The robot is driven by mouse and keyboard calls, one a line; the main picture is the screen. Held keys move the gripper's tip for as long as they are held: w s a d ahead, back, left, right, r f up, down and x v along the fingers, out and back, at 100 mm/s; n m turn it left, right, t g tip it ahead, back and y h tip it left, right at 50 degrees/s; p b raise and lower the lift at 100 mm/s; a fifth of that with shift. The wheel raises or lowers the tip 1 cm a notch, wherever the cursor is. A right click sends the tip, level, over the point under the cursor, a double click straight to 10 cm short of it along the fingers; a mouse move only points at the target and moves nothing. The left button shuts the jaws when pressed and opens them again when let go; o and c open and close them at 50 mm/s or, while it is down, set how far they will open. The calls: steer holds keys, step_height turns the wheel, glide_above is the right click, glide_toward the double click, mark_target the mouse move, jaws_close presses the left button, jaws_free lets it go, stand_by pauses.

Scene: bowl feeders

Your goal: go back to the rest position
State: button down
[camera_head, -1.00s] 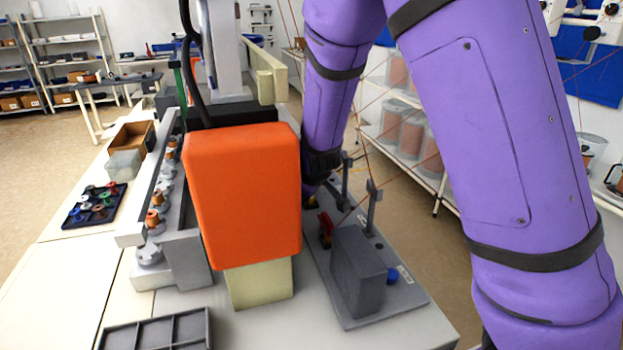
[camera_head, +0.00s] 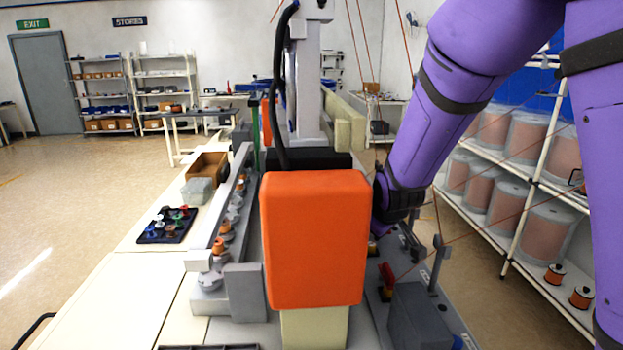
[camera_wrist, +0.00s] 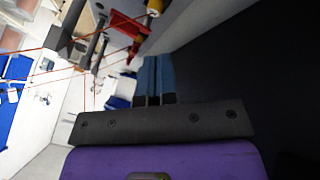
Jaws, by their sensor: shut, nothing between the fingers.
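My gripper shows in the wrist view (camera_wrist: 153,78) as two blue-grey fingers side by side, shut with nothing between them. In the head view my purple arm comes down on the right of a large orange housing (camera_head: 315,240), with the wrist just beside it. The fingers cannot be made out there. In the wrist view a red part (camera_wrist: 128,24) with a yellow piece lies beyond the fingertips, apart from them.
A grey fixture block (camera_head: 418,315) and a post (camera_head: 438,262) stand below my wrist. Thin red wires cross near the arm. A rack of large spools (camera_head: 530,150) is at right.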

steer(key=s+d+r+m, duration=0.2)
steer(key=s+r, duration=0.4)
steer(key=s, duration=0.4)
steer(key=s+d+r+m+g, duration=0.1)
steer(key=s+d+r, duration=0.3)
steer(key=s, duration=0.5)
steer(key=s+d+r+m, duration=0.4)
steer(key=s+r, duration=0.4)
steer(key=s, duration=0.2)
steer(key=shift+s+r+g+y, duration=0.2)
steer(key=shift+s+g+y, duration=0.1)
steer(key=shift+g+y, duration=0.1)
